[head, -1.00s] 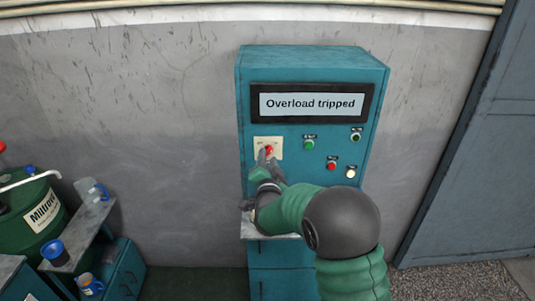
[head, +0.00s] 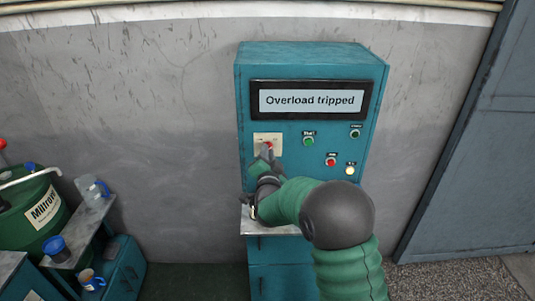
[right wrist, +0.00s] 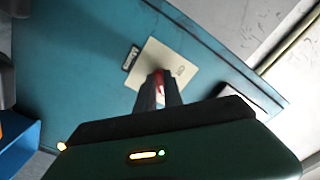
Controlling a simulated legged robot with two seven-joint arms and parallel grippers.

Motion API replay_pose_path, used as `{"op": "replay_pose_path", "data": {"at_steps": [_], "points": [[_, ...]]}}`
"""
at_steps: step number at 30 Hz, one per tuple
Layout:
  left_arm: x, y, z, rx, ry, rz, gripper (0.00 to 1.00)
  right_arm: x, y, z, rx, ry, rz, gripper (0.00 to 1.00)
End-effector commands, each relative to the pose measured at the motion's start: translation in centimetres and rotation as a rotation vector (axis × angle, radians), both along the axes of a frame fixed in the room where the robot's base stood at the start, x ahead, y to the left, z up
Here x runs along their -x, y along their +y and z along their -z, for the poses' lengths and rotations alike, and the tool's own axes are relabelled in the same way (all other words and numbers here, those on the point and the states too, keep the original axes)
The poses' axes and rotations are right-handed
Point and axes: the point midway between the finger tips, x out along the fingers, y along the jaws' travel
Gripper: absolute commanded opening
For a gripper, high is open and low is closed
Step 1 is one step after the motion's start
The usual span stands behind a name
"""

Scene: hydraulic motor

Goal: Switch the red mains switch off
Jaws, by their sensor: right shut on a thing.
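The red mains switch (head: 269,145) sits on a cream plate (head: 260,139) on the left of the teal control cabinet's front. My right gripper (head: 266,152) is at the switch, shut on it, and partly covers it in the head view. In the right wrist view the red switch (right wrist: 158,79) shows between the two dark fingertips (right wrist: 158,90), with the cream plate (right wrist: 178,62) behind. The cabinet display (head: 311,100) reads "Overload tripped". My left gripper is not in view.
A green button (head: 309,141), a red button (head: 331,161), a lit yellowish lamp (head: 350,170) and a dark green lamp (head: 355,133) are right of the switch. A metal shelf (head: 285,229) juts out below. A green drum (head: 35,215) and mugs stand at the left.

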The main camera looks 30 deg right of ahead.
Motion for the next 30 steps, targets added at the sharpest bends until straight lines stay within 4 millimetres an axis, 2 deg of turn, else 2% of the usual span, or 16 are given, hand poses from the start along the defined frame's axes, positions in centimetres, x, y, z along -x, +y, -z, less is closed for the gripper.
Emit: {"op": "replay_pose_path", "data": {"at_steps": [11,30], "points": [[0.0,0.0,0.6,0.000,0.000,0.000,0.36,0.0,-0.1,0.0,0.107,0.063,0.002,0.00],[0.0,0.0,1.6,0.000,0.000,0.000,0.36,0.0,-0.1,-0.2,0.601,0.362,0.002,0.00]]}}
